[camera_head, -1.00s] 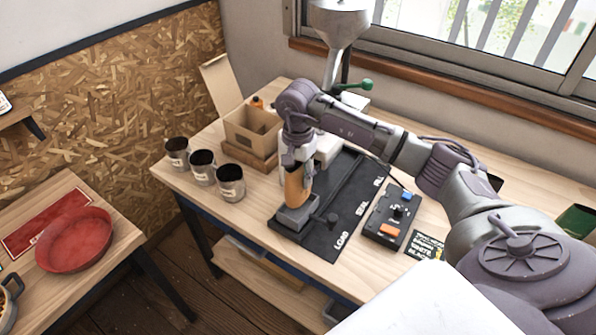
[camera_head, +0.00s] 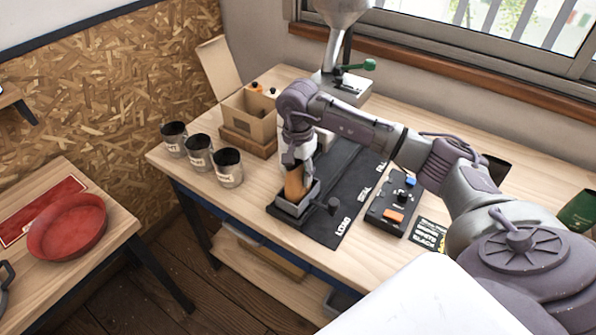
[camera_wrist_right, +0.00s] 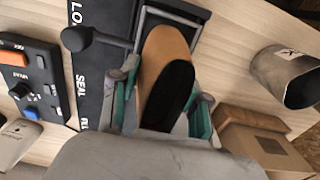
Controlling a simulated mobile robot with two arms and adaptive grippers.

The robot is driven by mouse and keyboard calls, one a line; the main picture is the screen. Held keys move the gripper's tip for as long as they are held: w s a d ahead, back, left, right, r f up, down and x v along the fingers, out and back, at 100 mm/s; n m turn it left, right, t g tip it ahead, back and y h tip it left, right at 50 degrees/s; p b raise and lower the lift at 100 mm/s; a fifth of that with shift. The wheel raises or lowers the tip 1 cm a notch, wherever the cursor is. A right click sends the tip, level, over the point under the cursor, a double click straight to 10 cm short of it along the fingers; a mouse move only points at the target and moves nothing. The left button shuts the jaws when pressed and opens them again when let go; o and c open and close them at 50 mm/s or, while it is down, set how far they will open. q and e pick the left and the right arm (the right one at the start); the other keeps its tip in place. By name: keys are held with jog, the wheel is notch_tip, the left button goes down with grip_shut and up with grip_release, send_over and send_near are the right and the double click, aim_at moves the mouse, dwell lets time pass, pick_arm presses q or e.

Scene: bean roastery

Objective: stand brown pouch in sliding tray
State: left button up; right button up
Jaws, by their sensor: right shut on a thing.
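The brown pouch (camera_head: 296,184) is upright with its lower end inside the grey sliding tray (camera_head: 291,210), which sits at the LOAD end of the black mat. My right gripper (camera_head: 298,163) is shut on the upper part of the pouch. In the right wrist view the pouch (camera_wrist_right: 166,60) is between the fingers of my right gripper (camera_wrist_right: 163,88), its dark open mouth towards the camera, and the tray (camera_wrist_right: 172,14) frames its far end. Whether the pouch touches the tray floor is hidden. My left gripper is not in view.
A black knob (camera_head: 333,205) stands beside the tray. A control box (camera_head: 391,203) with coloured controls is to the right. Three metal cans (camera_head: 228,167) and an open cardboard box (camera_head: 250,116) are to the left. A hopper machine (camera_head: 343,85) stands behind.

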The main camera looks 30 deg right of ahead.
aim_at(298, 161)
jog(key=o, duration=1.2)
jog(key=shift+r, duration=0.1)
jog(key=shift+r+p, duration=1.8)
jog(key=shift+r, duration=1.7)
jog(key=shift+f, duration=0.1)
